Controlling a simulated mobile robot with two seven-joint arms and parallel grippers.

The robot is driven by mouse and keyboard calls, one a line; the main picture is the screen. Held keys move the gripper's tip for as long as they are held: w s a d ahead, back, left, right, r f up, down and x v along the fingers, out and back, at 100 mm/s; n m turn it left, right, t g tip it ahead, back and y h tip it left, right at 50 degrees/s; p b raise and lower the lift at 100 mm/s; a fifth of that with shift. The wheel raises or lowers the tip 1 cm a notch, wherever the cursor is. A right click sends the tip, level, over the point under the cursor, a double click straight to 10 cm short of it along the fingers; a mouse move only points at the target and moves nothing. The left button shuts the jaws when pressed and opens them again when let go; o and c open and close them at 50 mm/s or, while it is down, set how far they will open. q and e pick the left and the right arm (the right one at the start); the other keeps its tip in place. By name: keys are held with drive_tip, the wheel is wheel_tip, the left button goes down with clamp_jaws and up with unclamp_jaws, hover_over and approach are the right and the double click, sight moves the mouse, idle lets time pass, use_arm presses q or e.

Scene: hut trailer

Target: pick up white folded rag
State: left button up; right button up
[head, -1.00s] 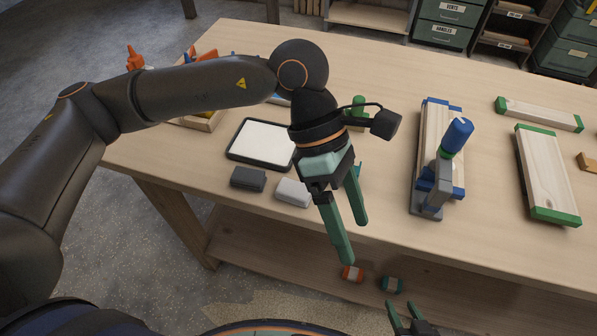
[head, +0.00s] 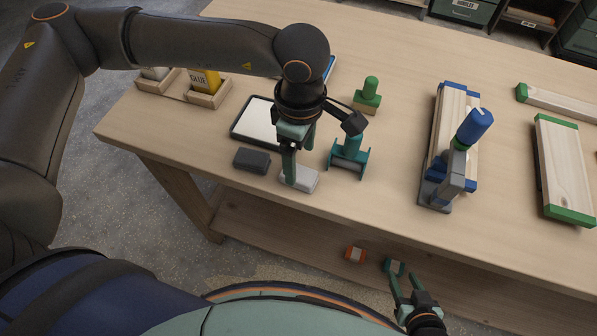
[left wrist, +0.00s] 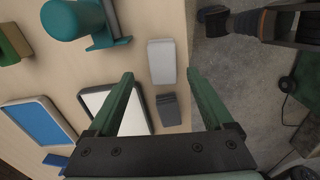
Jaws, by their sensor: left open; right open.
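The white folded rag (head: 304,178) lies flat near the front edge of the workbench, and it also shows in the left wrist view (left wrist: 162,62). My left gripper (head: 290,181) points down at the rag, overlapping its left part in the head view. In the left wrist view its open fingers (left wrist: 160,74) stand apart on either side of the rag with nothing between them. Whether the fingertips touch the bench is unclear. My right gripper (head: 404,277) is open and empty low in front of the bench.
A dark grey folded rag (head: 252,160) lies close left of the white one. A teal tool (head: 349,156) stands to its right, and a black-framed white panel (head: 257,119) lies behind. A blue-handled tool with planks (head: 455,150) is further right. The bench front between is bare.

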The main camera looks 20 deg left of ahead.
sight(298, 172)
use_arm(q)
drive_tip(key=f, duration=0.2)
drive_tip(key=f+p, duration=0.1)
drive_tip(key=shift+s+a+f, duration=0.1)
drive_tip(key=shift+s+f, duration=0.15)
drive_tip(key=shift+f, duration=0.65)
clamp_jaws()
drive_tip(key=shift+w+r, duration=0.1)
drive_tip(key=shift+r, duration=0.5)
drive_tip(key=s+d+r+b, duration=0.2)
drive_tip(key=s+r, duration=1)
drive_tip(key=s, duration=0.2)
drive_tip(key=shift+d+b, duration=0.4)
drive_tip(key=shift+w, duration=0.1)
